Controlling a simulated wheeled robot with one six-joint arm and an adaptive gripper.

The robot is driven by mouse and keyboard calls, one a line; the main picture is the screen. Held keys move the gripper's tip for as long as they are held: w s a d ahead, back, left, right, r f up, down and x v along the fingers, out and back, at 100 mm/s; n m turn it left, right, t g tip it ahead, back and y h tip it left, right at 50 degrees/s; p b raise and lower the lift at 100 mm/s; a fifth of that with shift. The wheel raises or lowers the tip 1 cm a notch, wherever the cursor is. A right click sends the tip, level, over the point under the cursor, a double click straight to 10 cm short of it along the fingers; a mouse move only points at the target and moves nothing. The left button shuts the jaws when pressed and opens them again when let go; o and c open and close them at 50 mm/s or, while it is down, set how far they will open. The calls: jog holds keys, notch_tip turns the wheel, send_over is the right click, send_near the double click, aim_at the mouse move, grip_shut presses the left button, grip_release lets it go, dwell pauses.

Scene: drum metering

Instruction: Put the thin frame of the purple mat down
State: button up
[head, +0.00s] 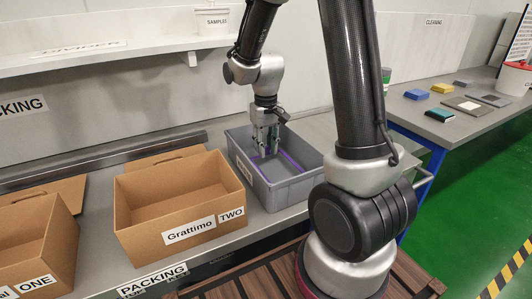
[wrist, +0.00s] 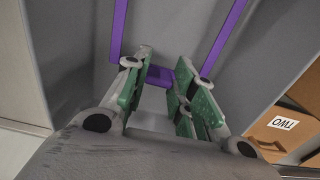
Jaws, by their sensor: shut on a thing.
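The thin purple frame (head: 291,162) shows inside the grey bin (head: 244,178) on the bench. In the wrist view its near bar (wrist: 158,76) lies between my fingers, and two long purple sides (wrist: 226,35) run away from it. My gripper (head: 265,150) points down into the bin and is shut on the near bar. Its green-padded fingers also show in the wrist view (wrist: 162,70). The frame's far end is out of the wrist view. I cannot tell whether the frame touches the bin floor.
A cardboard box labelled Grattimo TWO (head: 190,212) stands left of the bin, and box ONE (head: 38,250) farther left. A shelf (head: 110,55) with a white SAMPLES tub (head: 212,21) is above. On the right table (head: 425,125) lie several blocks and flat pieces.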

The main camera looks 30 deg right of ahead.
jog(key=shift+f, duration=1.25)
jog(key=o, duration=0.9)
jog(key=shift+f, duration=0.1)
jog(key=shift+c, duration=0.2)
notch_tip(320, 180, up, 12)
jog(key=shift+f, duration=0.1)
jog(key=s+d+r+t, duration=0.1)
jog(key=s+r, duration=0.4)
jog(key=s, duration=0.5)
jog(key=s+d+r+t, duration=0.1)
jog(key=s+r+t, duration=0.2)
jog(key=s, duration=0.7)
jog(key=shift+d+r, duration=0.2)
jog(key=shift+r, duration=0.7)
jog(key=shift+s, duration=0.1)
